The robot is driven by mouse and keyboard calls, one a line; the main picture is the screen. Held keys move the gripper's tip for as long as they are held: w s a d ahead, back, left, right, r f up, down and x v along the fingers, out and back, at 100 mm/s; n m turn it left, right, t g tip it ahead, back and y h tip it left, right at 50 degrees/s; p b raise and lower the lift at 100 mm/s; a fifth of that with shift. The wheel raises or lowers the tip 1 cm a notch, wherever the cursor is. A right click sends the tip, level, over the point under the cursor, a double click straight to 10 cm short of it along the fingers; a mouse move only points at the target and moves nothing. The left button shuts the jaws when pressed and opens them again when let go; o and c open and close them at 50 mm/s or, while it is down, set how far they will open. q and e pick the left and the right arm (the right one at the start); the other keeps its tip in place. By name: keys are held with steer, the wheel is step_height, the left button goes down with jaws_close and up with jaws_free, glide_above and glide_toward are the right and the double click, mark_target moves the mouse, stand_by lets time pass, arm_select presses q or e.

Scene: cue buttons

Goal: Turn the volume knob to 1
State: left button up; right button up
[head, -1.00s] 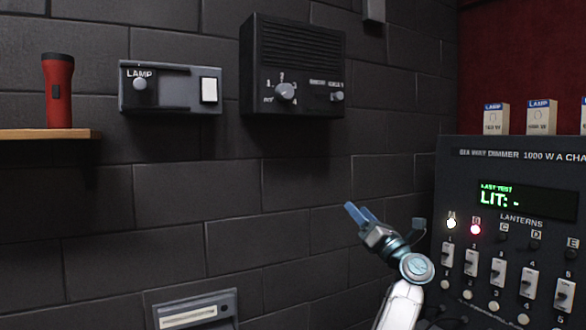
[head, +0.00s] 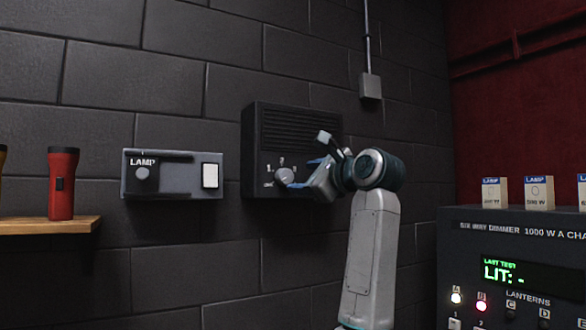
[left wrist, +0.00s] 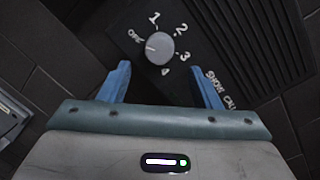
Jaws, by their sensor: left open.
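The volume knob (head: 284,175) is a round grey knob low on the front of a dark speaker box (head: 290,128). In the left wrist view the knob (left wrist: 160,47) is ringed by the labels OFF, 1, 2, 3 and a partly legible 4. A small pale mark on its left side seems to face OFF. My left gripper (head: 304,173) is close to the box, right of the knob. In the left wrist view its blue fingers (left wrist: 160,85) are open, one on each side below the knob, with nothing between them. Contact is not visible. My right gripper is not in view.
A lamp panel (head: 185,190) with a knob and white switch is left of the box. A red flashlight (head: 62,185) stands on a wooden shelf (head: 45,226). A dimmer console (head: 480,245) with lamp boxes on top is at the right. Second label on the speaker: SHOW CALL.

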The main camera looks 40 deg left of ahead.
mark_target(288, 177)
arm_select(q)
steer(key=p+x, duration=0.2)
steer(key=x, duration=0.2)
steer(key=shift+s+a+r, duration=0.1)
steer(key=shift+a+r, duration=0.1)
steer(key=shift+a, duration=0.05)
steer(key=shift+w+a+f, duration=0.15)
steer(key=shift+w+a, duration=0.1)
steer(key=shift+a, duration=0.1)
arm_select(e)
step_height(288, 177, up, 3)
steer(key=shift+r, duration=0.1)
arm_select(q)
steer(key=c, duration=1)
